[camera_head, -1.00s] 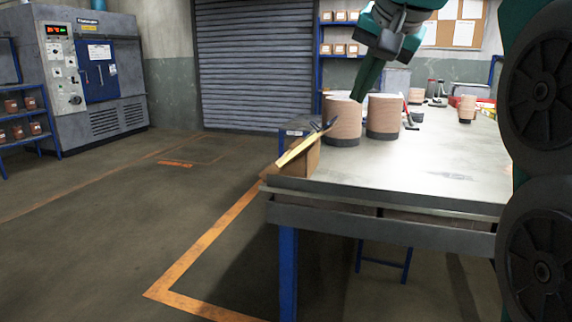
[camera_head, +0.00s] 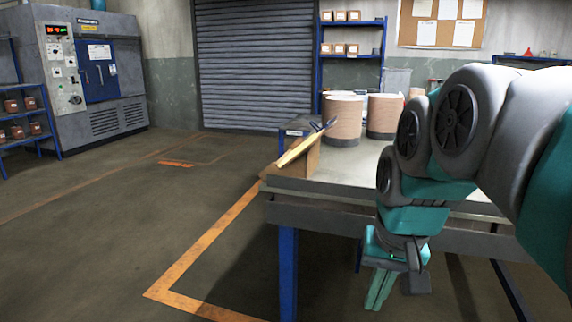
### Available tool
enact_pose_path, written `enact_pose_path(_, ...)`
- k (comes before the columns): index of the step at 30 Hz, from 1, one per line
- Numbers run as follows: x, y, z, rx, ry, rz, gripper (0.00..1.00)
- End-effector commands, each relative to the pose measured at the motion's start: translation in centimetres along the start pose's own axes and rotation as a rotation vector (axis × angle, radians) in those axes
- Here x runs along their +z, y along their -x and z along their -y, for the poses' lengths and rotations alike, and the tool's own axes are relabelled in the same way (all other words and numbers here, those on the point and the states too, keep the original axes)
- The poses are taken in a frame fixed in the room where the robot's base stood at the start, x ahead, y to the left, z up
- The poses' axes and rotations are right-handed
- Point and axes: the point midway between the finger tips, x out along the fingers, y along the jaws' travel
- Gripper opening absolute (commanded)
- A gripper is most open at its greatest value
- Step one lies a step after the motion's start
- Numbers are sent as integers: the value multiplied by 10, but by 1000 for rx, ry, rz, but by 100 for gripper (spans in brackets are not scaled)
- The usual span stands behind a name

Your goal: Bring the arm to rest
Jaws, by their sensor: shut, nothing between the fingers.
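My gripper (camera_head: 379,290) hangs low in front of the workbench's near edge, pointing down. Its teal fingers are together with nothing between them. My arm is folded in from the right side of the view and hides the right part of the bench top. No object is touching the gripper.
An oven (camera_head: 88,80) stands at the far left beside a blue shelf (camera_head: 22,125). The floor left of the bench is clear.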

Motion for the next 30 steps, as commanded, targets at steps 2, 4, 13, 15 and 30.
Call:
enact_pose_path(2, 30, -26, -10, 22, 31, 54, 0)
enact_pose_path(4, 56, -48, -19, 39, 61, 102, 0)
enact_pose_path(13, 155, -117, -54, 90, 178, 269, 0)
enact_pose_path(15, 168, -125, -59, 95, 195, 288, 0)
enact_pose_path(30, 181, -132, -63, 100, 211, 308, 0)
